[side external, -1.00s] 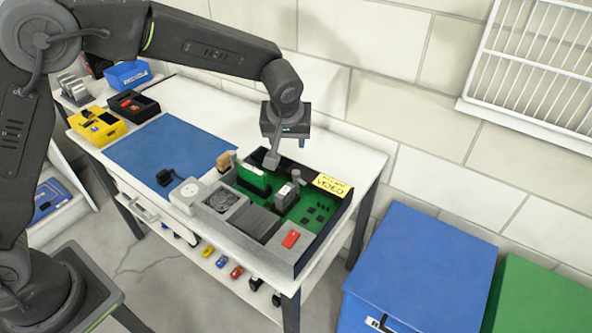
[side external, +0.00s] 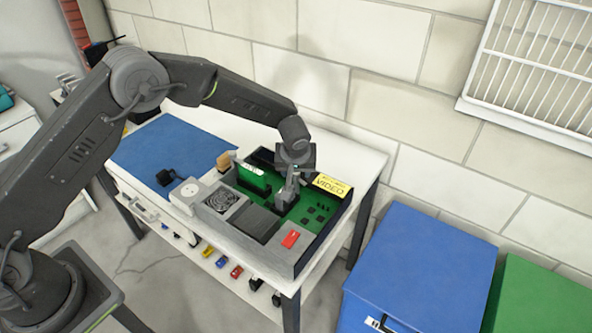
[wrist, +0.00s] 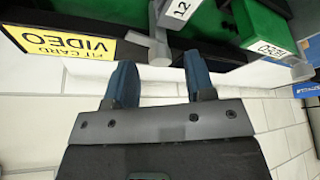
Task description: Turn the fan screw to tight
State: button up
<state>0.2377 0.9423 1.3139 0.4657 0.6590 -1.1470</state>
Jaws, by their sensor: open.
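The fan (side external: 222,200) sits in the grey front part of an open case (side external: 295,262) on the white bench. I cannot make out a separate fan screw. My gripper (side external: 289,187) points down over the green board (side external: 315,208) in the case, right of the fan and close to the small upright card there. In the wrist view my gripper (wrist: 160,62) has its two blue fingers apart. A grey post (wrist: 158,48) shows beyond and between the fingertips, with a card marked "12" (wrist: 180,10) behind it. I cannot tell whether the fingers touch the post.
A green card (side external: 254,178) stands upright left of my gripper. A yellow "VIDEO" label (side external: 331,185) is on the case's back edge. A red part (side external: 290,239) lies at the front right. The blue mat (side external: 165,150) is mostly clear. A tiled wall stands close behind.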

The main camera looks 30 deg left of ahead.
jog(key=shift+w+a+f, duration=0.1)
jog(key=shift+w+f, duration=0.05)
jog(key=shift+f, duration=0.35)
grip_shut()
